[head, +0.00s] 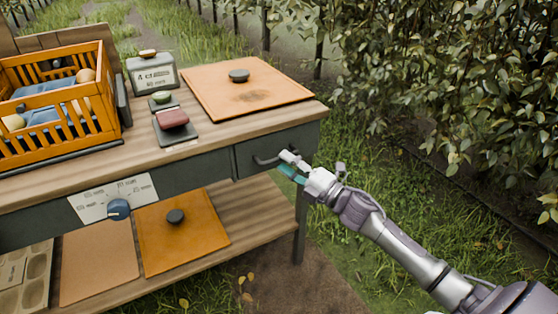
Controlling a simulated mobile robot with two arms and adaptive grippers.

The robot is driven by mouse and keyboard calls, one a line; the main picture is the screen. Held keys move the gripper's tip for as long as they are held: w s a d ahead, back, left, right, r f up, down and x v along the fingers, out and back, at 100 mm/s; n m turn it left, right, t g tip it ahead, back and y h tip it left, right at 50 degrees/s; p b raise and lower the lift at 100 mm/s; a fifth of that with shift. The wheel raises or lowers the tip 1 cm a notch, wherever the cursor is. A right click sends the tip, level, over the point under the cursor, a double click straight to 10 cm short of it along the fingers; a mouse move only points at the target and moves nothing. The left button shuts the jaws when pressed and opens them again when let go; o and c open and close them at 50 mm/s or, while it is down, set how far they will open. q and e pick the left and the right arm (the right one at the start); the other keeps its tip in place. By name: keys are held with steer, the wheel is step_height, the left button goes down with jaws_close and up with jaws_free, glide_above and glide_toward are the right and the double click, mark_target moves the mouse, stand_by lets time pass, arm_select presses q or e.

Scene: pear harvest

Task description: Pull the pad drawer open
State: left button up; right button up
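The pad drawer (243,157) is a dark grey panel in the bench's front, at its right end. It looks closed, flush with the front. A dark bar handle (263,162) sticks out from it. My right gripper (284,161) is at the right end of this handle, its arm coming in from the lower right. Its white finger is above and its teal finger below, with a gap between the tips. The fingers partly hide the handle's right end, and I cannot tell whether they touch it. My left gripper is out of view.
On the bench top (219,133) are an orange crate (62,136) with pears and blue cloth, a labelled grey box (153,75), a red pad (172,118) and an orange board (210,91). Grass lies right of the bench.

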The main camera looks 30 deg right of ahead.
steer(key=shift+x, duration=1.5)
jaws_close()
